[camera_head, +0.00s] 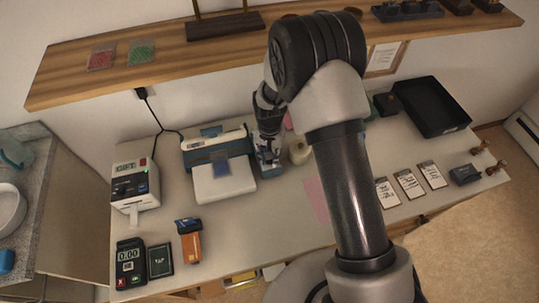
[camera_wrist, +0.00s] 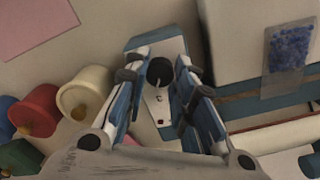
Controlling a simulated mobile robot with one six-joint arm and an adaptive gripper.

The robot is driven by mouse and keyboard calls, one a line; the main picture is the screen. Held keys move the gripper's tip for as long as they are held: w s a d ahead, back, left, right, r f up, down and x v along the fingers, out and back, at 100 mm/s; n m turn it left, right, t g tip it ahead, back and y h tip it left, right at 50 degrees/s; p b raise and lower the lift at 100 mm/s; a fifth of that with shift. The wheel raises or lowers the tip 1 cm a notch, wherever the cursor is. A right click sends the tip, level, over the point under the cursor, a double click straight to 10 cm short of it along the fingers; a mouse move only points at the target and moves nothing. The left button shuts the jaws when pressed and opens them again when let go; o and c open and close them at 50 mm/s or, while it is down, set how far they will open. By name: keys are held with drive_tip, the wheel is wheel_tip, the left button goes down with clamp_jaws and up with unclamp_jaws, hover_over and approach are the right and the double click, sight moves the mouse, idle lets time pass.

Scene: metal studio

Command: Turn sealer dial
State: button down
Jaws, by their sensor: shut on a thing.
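The sealer (camera_head: 220,186) is a white and blue machine on the bench in the head view, left of my gripper. Its body (camera_wrist: 232,35) is at the right in the wrist view. The dial (camera_wrist: 160,72) is a small black knob with a light pointer, on a narrow white and blue end box (camera_wrist: 157,45). My gripper (camera_wrist: 162,80) has one finger on each side of the dial, closed in on it. In the head view my gripper (camera_head: 268,160) is low at the sealer's right end, and the dial is hidden there.
A bag of blue beads (camera_head: 222,172) lies on the sealer. Coloured spools (camera_wrist: 85,92) stand close to my gripper. A label printer (camera_head: 135,185), a card terminal (camera_head: 130,265) and a black tray (camera_head: 428,108) are on the bench. A wooden shelf (camera_head: 160,65) hangs above.

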drive_tip(key=c, duration=1.3)
unclamp_jaws()
drive_tip(key=shift+c, duration=0.2)
wheel_tip(320, 180, up, 12)
